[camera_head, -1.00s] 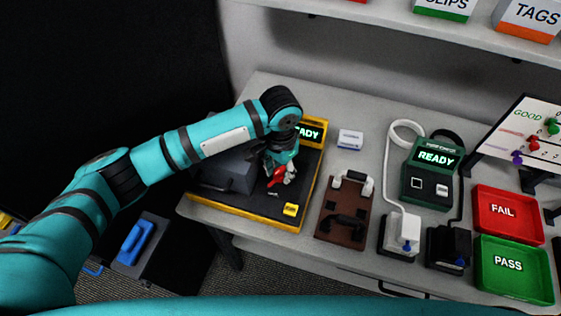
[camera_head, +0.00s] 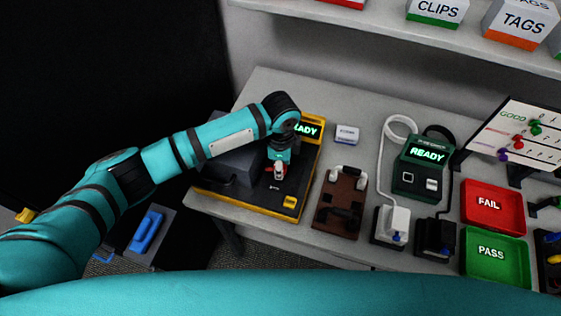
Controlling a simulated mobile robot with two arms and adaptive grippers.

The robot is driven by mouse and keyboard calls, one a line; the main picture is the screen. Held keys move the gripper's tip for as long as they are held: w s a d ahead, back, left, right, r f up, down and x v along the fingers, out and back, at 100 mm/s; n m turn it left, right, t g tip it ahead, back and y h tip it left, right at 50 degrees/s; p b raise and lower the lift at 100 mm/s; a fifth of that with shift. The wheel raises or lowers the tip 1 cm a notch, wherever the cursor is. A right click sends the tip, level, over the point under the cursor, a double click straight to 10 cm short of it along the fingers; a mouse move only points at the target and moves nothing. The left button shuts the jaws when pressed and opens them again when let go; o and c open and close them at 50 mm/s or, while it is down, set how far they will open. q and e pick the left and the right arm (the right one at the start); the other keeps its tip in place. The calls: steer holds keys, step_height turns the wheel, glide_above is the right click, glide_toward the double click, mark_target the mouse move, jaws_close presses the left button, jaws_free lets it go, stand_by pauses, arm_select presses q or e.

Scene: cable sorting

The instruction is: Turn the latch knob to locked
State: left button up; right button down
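The black test station (camera_head: 240,201) with yellow edges stands at the left end of the table. Its screen (camera_head: 307,130) is partly hidden by my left arm and shows the end of a word, "ADY". A grey block-like housing (camera_head: 232,168) sits on it. The red latch knob (camera_head: 269,173) is on the station's top, mostly covered by my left gripper (camera_head: 276,171). The gripper points down at the knob, close over it; whether its fingers are closed on the knob is too small to tell. My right gripper is out of view.
A yellow button (camera_head: 290,202) is at the station's front right corner. To the right are a brown board (camera_head: 330,218) with cables, a green READY tester (camera_head: 421,167), a red FAIL tray (camera_head: 469,211) and a green PASS tray (camera_head: 476,240). A shelf (camera_head: 400,32) runs along the back.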

arm_select(q)
steer(key=shift+w+r+m, duration=0.1)
steer(key=shift+r+m, duration=0.05)
steer(key=shift+m, duration=0.95)
steer(key=o, duration=1.2)
steer(key=shift+c, duration=0.2)
step_height(320, 180, up, 12)
